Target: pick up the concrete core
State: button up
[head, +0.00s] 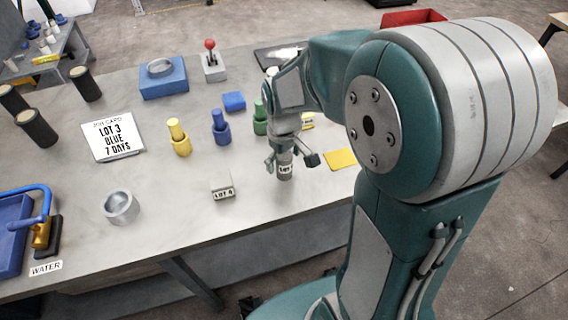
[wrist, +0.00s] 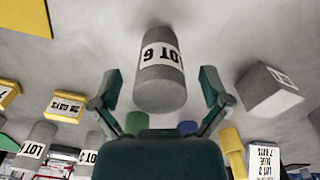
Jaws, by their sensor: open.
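A grey concrete core (wrist: 162,82) with a white label reading LOT 6 stands on the table in the wrist view, between my two fingers. It also shows in the head view (head: 285,172), upright below my gripper (head: 291,162), its top partly hidden. My gripper (wrist: 161,90) is open, with one finger on each side of the core and a visible gap on both sides. Other grey cores with LOT labels show at the lower left of the wrist view, (wrist: 38,143) being one; their full labels are partly hidden.
A grey cube (head: 222,186) labelled LOT 4 stands left of the core. Yellow (head: 179,140), blue (head: 221,128) and green (head: 260,118) pieces stand behind. A job card (head: 116,136) reads LOT 3 BLUE 7 DAYS.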

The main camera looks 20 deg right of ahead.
grip_shut()
jog(key=shift+r, duration=0.1)
jog(key=shift+r, duration=0.35)
notch_tip(320, 180, up, 2)
jog(key=shift+r, duration=0.2)
jog(key=s+a+r, duration=0.2)
jog(key=s+r, duration=0.7)
jog(key=s, duration=0.4)
jog(key=shift+s+a+r, duration=0.4)
